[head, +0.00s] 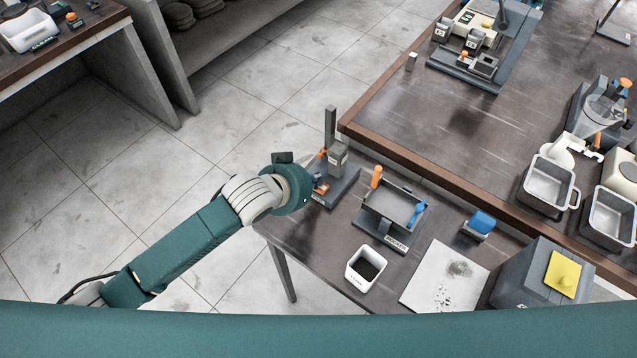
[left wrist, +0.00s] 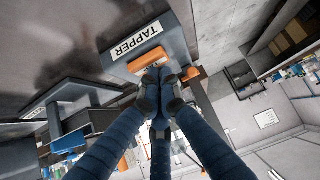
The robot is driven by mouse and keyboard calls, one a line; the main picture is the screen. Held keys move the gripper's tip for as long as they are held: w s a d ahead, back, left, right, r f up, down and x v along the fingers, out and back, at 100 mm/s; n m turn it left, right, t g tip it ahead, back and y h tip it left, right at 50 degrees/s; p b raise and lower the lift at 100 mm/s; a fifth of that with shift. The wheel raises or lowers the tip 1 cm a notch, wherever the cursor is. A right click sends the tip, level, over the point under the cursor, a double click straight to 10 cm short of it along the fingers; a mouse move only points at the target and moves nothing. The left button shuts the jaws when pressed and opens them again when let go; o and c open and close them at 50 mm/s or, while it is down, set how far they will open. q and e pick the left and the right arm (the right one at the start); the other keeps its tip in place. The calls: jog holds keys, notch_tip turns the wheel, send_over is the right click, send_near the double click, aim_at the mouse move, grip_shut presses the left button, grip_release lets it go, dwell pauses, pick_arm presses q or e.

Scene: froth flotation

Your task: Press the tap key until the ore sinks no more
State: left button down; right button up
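The tapper (head: 343,188) is a dark grey stand with an upright post at the left corner of the near table. Its white TAPPER label (left wrist: 137,41) and its orange tap key (left wrist: 146,60) show in the left wrist view. The key also shows in the head view (head: 321,188). A grey block-like vessel (head: 338,158) stands on the tapper; its inside is not visible. My left gripper (left wrist: 162,78) has its fingers closed together, empty, with the tips at the tap key; I cannot tell whether they touch. My right gripper is not in view.
A grey tray (head: 394,207) with orange and blue handles stands beside the tapper. A white tub of dark grains (head: 366,266), a pale board (head: 440,283), a blue-topped block (head: 480,224) and a grey box with a yellow pad (head: 540,275) lie nearby.

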pick_arm(q)
jog(key=shift+f, duration=0.5)
jog(key=shift+s, duration=0.1)
dwell(0.4)
jog(key=shift+r+p, duration=1.05)
jog(key=shift+p, duration=0.1)
jog(key=shift+r, duration=0.1)
notch_tip(320, 180, up, 5)
jog(key=p, duration=0.5)
jog(key=shift+p, duration=0.35)
